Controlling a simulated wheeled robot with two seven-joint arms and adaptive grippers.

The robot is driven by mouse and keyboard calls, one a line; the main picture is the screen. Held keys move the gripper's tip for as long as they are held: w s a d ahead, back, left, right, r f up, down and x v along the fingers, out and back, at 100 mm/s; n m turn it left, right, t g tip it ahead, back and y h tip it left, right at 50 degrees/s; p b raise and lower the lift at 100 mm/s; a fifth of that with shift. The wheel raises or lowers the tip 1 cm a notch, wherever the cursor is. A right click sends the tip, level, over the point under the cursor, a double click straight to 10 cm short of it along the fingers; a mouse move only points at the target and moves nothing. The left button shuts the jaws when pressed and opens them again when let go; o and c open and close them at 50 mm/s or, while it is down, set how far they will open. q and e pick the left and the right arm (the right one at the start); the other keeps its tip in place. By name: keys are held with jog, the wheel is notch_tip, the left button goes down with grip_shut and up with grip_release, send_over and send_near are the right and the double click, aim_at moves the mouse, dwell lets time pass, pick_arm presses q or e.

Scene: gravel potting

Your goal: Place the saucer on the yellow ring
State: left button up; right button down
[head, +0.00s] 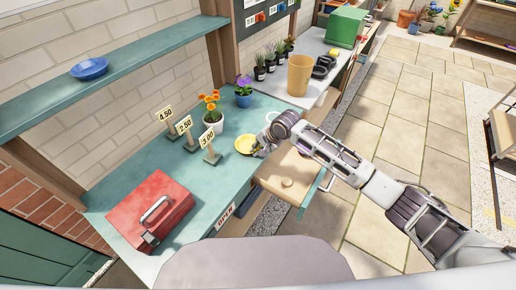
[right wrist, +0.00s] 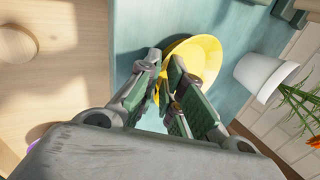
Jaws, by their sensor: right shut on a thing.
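The yellow saucer (head: 246,144) is on or just above the teal counter, near its front edge; I cannot tell if it touches. My right gripper (head: 262,150) is at the saucer's right side. In the right wrist view, the fingers (right wrist: 170,95) are shut on the near rim of the yellow saucer (right wrist: 205,55), hiding part of it. I cannot make out a yellow ring apart from the saucer. My left gripper is not in view.
A potted orange flower (head: 212,115) and price signs (head: 185,128) stand behind the saucer. A red toolbox (head: 150,210) is at the near left. A pale ring (head: 272,116) marks the counter. An open wooden drawer (head: 285,178) juts out below my right arm.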

jog(key=c, duration=1.8)
grip_release()
jog(key=shift+c, duration=0.2)
jog(key=v, duration=1.2)
